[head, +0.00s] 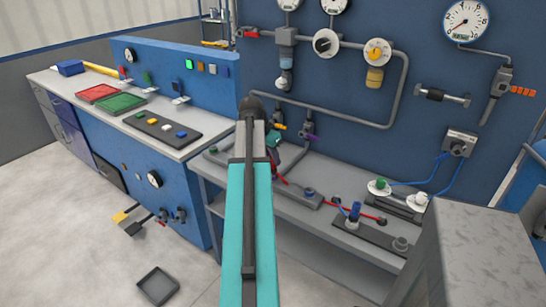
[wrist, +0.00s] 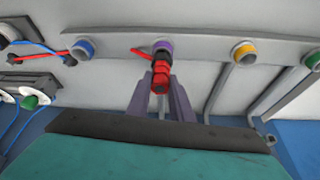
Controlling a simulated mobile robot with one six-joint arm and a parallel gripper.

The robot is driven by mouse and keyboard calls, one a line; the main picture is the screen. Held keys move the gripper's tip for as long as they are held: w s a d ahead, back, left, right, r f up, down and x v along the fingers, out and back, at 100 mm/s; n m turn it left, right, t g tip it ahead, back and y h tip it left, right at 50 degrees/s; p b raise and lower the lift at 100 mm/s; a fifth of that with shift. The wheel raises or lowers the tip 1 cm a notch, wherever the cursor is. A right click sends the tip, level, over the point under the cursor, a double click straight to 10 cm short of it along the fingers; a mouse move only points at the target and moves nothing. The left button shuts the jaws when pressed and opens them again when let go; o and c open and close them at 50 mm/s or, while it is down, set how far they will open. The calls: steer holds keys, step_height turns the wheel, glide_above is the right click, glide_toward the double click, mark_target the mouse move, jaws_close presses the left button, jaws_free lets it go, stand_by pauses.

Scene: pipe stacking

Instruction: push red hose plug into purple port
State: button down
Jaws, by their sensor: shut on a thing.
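The red hose plug (wrist: 160,76) sits between the two fingers of my gripper (wrist: 161,88) in the wrist view. The purple port (wrist: 163,46) is directly beyond the plug, on a grey strip. The plug's far end overlaps the port's lower edge in the picture. I cannot tell whether it is touching, partly inside or just in front. A piece of red hose (wrist: 142,51) shows left of the port. In the head view my teal arm hides most of the gripper and the plug; a stretch of red hose (head: 281,179) shows beside the arm.
A blue port (wrist: 83,48) and a yellow port (wrist: 243,51) flank the purple one, with a green port (wrist: 314,61) farther right. Grey pipes run beside the yellow port. A connector with a green end (wrist: 31,102) is at left. A grey cabinet (head: 475,250) stands at the right.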

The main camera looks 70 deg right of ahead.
steer(key=shift+f, duration=0.5)
steer(key=c, duration=1.5)
jaws_free()
steer(key=shift+r, duration=0.2)
steer(key=shift+b+v, duration=0.8)
steer(key=shift+v, duration=6)
